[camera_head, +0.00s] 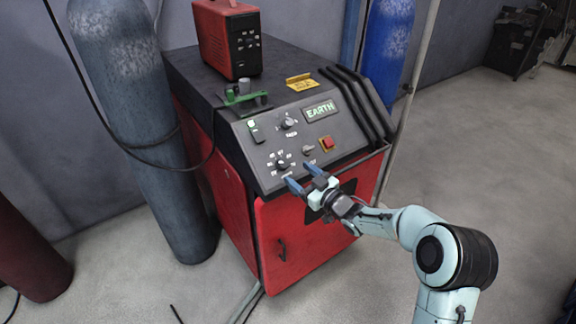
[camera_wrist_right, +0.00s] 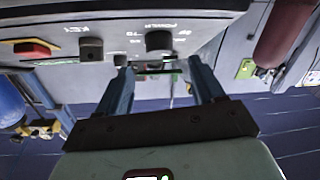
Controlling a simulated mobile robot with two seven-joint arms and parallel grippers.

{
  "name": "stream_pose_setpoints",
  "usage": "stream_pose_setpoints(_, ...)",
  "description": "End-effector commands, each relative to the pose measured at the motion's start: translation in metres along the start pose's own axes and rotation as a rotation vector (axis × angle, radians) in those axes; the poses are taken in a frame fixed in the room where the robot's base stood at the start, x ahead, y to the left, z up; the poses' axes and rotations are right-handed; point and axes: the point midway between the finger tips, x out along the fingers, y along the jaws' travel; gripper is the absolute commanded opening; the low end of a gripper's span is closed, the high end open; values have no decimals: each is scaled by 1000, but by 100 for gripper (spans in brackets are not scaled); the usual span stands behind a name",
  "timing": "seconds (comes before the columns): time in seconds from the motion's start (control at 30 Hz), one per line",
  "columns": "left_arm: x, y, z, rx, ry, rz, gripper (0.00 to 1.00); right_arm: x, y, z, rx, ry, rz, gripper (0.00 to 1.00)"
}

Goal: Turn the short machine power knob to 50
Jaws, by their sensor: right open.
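The short machine (camera_head: 232,158) is a red cabinet with a sloping dark control panel. The power knob (camera_head: 282,165) is a small black knob low on the panel, ringed by white scale marks. In the wrist view the power knob (camera_wrist_right: 158,40) shows upside down, with its label beside it. I cannot read its exact setting. My right gripper (camera_head: 303,177) is open and empty in front of the panel's lower edge, just right of and below the knob. In the wrist view its two fingers (camera_wrist_right: 160,68) are spread to either side of the knob, apart from it. My left gripper is not in view.
The panel also carries an upper knob (camera_head: 288,124), a key switch (camera_head: 308,150) and a red button (camera_head: 327,143). A small red box (camera_head: 228,40) stands on top. A blue-grey cylinder (camera_head: 130,110) is at left and a blue one (camera_head: 387,48) behind. The floor at right is clear.

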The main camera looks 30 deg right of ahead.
Motion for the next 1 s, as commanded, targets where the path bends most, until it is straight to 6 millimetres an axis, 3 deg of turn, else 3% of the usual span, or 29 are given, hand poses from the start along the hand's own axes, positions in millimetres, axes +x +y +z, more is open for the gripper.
stream_pose_setpoints(0.1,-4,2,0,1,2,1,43,24,-1,-1,1,3,-2,68)
stream_pose_setpoints(0.3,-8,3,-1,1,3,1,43,48,0,0,1,1,-1,68)
stream_pose_setpoints(0.7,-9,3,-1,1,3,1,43,55,0,0,0,-1,0,68)
stream_pose_setpoints(0.87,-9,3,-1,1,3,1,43,55,0,0,0,-1,0,16)
stream_pose_setpoints(1.0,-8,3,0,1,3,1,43,55,0,0,0,-1,1,12)
